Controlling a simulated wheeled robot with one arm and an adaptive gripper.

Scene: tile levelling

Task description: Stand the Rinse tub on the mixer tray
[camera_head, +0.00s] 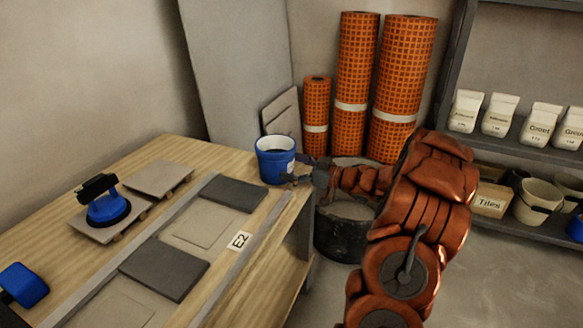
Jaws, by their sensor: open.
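A blue tub (269,168) with a white label stands upright on the far right corner of the wooden workbench (150,150). Its label is too small to read, so I cannot confirm it is the Rinse tub. My gripper (292,175) is open at the tub's right side, at about the height of its lower half. Its fingers are small and partly merge with the tub, so I cannot tell whether they touch it. I cannot pick out a mixer tray for certain in this view.
A blue suction lifter (107,207) sits on a tile at the bench's left. Dark tiles (165,268) lie between metal rails. Orange mat rolls (355,85) stand behind the bench. A dark round bucket (338,235) is below my arm. Shelves (530,144) with bags stand right.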

